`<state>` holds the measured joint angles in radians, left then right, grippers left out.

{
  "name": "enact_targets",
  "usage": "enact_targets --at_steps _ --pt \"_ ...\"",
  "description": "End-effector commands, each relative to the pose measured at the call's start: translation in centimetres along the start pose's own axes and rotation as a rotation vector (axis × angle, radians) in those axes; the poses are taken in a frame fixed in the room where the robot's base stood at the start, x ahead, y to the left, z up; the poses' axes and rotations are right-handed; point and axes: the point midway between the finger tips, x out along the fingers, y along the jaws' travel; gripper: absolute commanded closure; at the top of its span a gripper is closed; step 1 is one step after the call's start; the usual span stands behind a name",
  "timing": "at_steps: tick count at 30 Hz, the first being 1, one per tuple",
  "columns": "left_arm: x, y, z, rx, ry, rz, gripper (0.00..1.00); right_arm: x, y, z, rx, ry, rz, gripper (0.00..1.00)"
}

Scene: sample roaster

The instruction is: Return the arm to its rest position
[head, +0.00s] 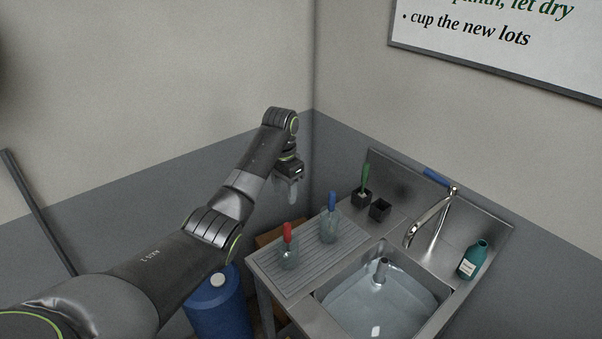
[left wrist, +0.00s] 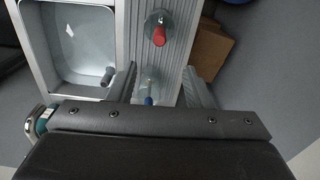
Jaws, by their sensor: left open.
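My left arm reaches in from the left of the head view toward the room corner. Its gripper (head: 291,188) hangs with fingers pointing down, above and behind the left back part of the ribbed drainboard (head: 292,273). The left wrist view shows the two fingers (left wrist: 160,88) apart, with nothing held between them. My right gripper is in neither view.
The sink basin (head: 376,302) holds water and an upright grey tube (head: 381,270). A faucet (head: 431,215), a teal bottle (head: 473,260) and two small black holders (head: 380,209) stand around it. A blue barrel (head: 217,306) stands left of the counter. Walls close off the back.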

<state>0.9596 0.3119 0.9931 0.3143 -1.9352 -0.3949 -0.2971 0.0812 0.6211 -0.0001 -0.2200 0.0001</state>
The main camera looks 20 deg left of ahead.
Motion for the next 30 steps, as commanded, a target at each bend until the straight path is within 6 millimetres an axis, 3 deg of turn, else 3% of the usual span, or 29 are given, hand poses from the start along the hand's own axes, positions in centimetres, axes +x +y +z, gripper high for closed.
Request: enact_targets --at_steps 5,8,11,15,21,25,30 --pt "0.3 0.1 0.1 -0.001 0.0 -0.001 0.54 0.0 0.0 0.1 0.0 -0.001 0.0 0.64" --pt "1.9 0.3 1.0 -0.009 0.001 -0.007 0.54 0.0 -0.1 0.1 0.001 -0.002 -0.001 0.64" --pt "4.9 0.9 2.8 -0.029 0.008 -0.023 0.54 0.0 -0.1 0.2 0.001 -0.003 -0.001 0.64" --pt "9.6 2.3 6.5 -0.067 0.032 -0.053 0.54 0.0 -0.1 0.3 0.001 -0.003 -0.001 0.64" --pt "14.8 5.1 12.8 -0.134 0.075 -0.087 0.54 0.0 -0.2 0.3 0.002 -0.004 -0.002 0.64" --pt "16.9 7.2 17.4 -0.185 0.105 -0.107 0.54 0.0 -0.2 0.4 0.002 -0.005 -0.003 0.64" --pt "18.2 10.1 23.6 -0.258 0.148 -0.132 0.54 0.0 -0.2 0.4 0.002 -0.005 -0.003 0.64"
